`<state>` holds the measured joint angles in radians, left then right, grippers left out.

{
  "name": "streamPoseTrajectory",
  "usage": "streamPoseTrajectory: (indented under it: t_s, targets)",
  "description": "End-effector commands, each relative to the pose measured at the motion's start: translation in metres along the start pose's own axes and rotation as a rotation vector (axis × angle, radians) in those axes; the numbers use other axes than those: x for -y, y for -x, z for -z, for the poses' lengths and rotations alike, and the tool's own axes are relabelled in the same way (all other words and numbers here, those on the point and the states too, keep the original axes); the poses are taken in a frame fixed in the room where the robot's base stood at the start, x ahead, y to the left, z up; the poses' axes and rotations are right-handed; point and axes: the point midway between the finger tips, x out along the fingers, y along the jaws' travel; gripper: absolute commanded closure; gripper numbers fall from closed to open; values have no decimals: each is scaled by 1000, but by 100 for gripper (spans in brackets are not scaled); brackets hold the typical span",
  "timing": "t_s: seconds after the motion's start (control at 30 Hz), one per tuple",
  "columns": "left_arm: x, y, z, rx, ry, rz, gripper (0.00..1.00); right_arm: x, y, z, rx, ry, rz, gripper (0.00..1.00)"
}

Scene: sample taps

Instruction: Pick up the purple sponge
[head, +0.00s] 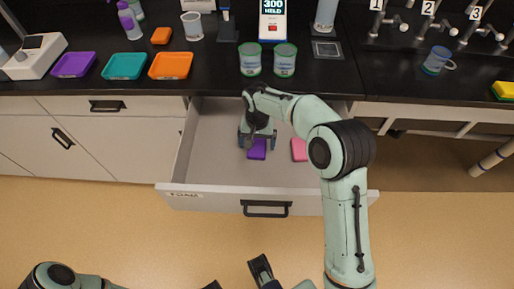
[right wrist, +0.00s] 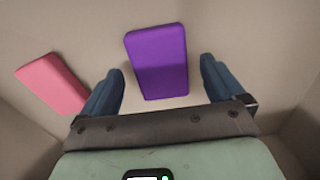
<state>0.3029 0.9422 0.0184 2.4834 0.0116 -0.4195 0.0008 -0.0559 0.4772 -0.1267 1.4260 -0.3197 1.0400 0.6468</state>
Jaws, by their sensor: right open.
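The purple sponge (head: 257,149) lies on the floor of the open drawer (head: 215,150). In the right wrist view the purple sponge (right wrist: 157,62) shows between and beyond the two fingers. My right gripper (head: 257,143) is inside the drawer, above and around the sponge's far end in the head view. In the right wrist view the right gripper (right wrist: 162,88) is open, with a gap visible on each side of the sponge. My left arm shows in part at the bottom left of the head view, with dark finger-like parts at the bottom edge; its jaw state is unclear.
A pink sponge (head: 299,149) lies in the drawer, right of the purple one; it also shows in the right wrist view (right wrist: 51,83). The drawer walls surround the gripper. Above is a black counter (head: 100,25) with purple, teal and orange trays, cups and a display.

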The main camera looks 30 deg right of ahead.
Motion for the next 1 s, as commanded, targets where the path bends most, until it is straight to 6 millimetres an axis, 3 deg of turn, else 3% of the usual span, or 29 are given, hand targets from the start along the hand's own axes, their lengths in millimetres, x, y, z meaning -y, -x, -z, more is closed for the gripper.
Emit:
streamPoseTrajectory:
  t_s: [0.1, 0.33, 0.37, 0.5, 0.53, 0.83, 1.0]
  targets:
    - [0, -1, 1, -3, -1, -1, 57, 0, -10, 0, 1, 0, 0, 4]
    - [0, -1, 1, -3, -1, -1, 57, 0, -11, 0, 0, 0, 1, 4]
    - [0, -1, 1, -3, -1, -1, 57, 0, -11, 0, 0, 0, 1, 11]
    - [0, -1, 1, -3, -1, -1, 57, 0, -11, 0, 0, 0, 1, 56]
    - [0, -1, 1, -3, -1, -1, 57, 0, -11, 0, 0, 0, 1, 63]
    - [0, -1, 1, -3, -1, -1, 57, 0, -9, 0, -1, 0, 1, 64]
    - [0, 2, 0, 1, 0, 0, 57, 1, 9, 1, -4, 0, 3, 64]
